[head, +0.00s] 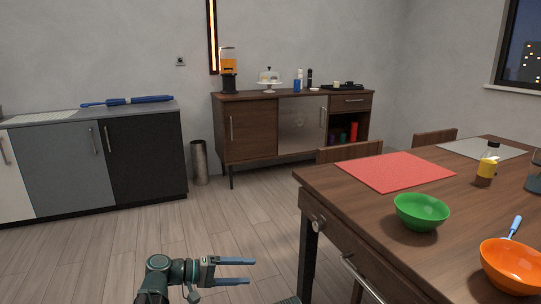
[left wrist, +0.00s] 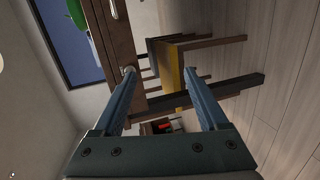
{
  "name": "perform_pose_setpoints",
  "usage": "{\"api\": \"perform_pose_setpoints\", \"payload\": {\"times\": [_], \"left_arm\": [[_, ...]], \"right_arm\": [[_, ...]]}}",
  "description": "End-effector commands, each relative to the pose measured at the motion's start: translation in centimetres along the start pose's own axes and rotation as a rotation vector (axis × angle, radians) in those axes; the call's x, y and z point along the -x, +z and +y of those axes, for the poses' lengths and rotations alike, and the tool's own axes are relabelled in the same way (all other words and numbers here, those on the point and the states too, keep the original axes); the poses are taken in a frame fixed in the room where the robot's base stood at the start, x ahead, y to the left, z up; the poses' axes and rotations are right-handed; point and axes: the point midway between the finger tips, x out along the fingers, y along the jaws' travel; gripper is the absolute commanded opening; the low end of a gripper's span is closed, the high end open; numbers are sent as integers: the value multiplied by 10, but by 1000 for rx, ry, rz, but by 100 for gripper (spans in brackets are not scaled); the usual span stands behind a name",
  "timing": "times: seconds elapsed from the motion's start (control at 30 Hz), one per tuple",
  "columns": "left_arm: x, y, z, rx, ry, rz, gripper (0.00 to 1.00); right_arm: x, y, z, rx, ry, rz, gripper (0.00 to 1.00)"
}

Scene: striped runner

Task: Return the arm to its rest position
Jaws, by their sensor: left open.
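My left gripper (head: 252,271) is at the bottom of the head view, its two blue fingers apart and pointing right. It is over the floor, left of the wooden table (head: 330,200), and nothing is between the fingers. In the left wrist view the same gripper (left wrist: 160,74) shows two separated blue fingers with an empty gap. Beyond them are the table's side, wooden chairs (left wrist: 205,42) and the floor, seen turned sideways. My right gripper is not in view.
The table holds a green bowl (head: 421,212), an orange bowl (head: 511,266), a red mat (head: 395,171) and a bottle (head: 488,162). A sideboard (head: 250,133) and grey cabinets (head: 72,165) stand along the wall. A bin (head: 199,162) stands between them. The floor (head: 225,215) ahead is clear.

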Motion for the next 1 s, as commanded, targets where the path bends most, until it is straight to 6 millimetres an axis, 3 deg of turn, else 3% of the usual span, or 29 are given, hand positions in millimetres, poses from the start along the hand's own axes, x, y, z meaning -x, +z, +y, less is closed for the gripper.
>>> {"api": "perform_pose_setpoints", "payload": {"times": [0.27,0.43,0.53,0.7,0.97,1.0], "left_arm": [[-42,64,-38,-63,-306,-148,76],[-54,121,-76,-161,-627,-283,76],[-47,149,-96,-236,-830,-353,76],[-26,172,-113,-351,-1097,-423,76],[8,186,-113,-509,-1401,-468,76],[11,183,-100,-503,-1399,-465,76]], "right_arm": [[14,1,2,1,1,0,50],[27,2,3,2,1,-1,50],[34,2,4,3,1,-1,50],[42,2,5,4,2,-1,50],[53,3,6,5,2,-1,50],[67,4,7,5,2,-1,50]]}}
